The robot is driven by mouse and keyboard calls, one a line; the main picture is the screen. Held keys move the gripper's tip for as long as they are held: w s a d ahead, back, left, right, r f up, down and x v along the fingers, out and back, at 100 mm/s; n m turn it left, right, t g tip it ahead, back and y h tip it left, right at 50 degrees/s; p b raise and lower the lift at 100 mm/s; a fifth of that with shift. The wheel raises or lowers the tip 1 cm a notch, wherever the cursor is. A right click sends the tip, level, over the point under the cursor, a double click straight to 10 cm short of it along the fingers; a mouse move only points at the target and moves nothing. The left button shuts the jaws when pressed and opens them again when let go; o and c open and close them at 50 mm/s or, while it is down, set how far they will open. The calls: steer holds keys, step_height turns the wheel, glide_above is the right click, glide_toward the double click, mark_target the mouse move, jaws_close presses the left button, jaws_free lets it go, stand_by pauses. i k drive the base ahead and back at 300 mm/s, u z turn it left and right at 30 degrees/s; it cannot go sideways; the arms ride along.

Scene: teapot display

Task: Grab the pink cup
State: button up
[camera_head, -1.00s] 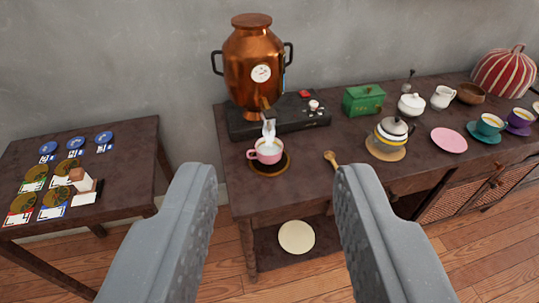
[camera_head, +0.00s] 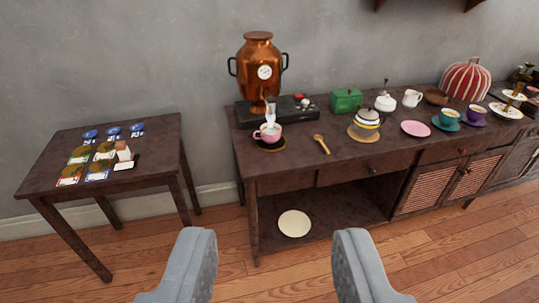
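The pink cup (camera_head: 268,133) stands upright on a dark saucer (camera_head: 272,147) near the left front edge of the long dark table (camera_head: 300,168). It is under the spout of the copper urn (camera_head: 258,72), and something white shows inside or just above it. Its handle points left. My gripper (camera_head: 275,265) is open and empty. Its two grey fingers show at the bottom of the picture, wide apart, lower in view than the cup and well short of it.
A wooden spoon (camera_head: 321,144) lies right of the cup. A kettle (camera_head: 367,124), green box (camera_head: 346,101), pink plate (camera_head: 415,128) and teal cup (camera_head: 449,116) stand further right. A small table (camera_head: 60,150) with cards and coins is at left. A pale plate (camera_head: 294,223) lies on the lower shelf.

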mark_target(271, 136)
steer(key=u, duration=0.4)
steer(key=i, duration=1.35)
steer(key=z, duration=0.65)
steer(key=i, duration=0.6)
steer(key=z, duration=0.4)
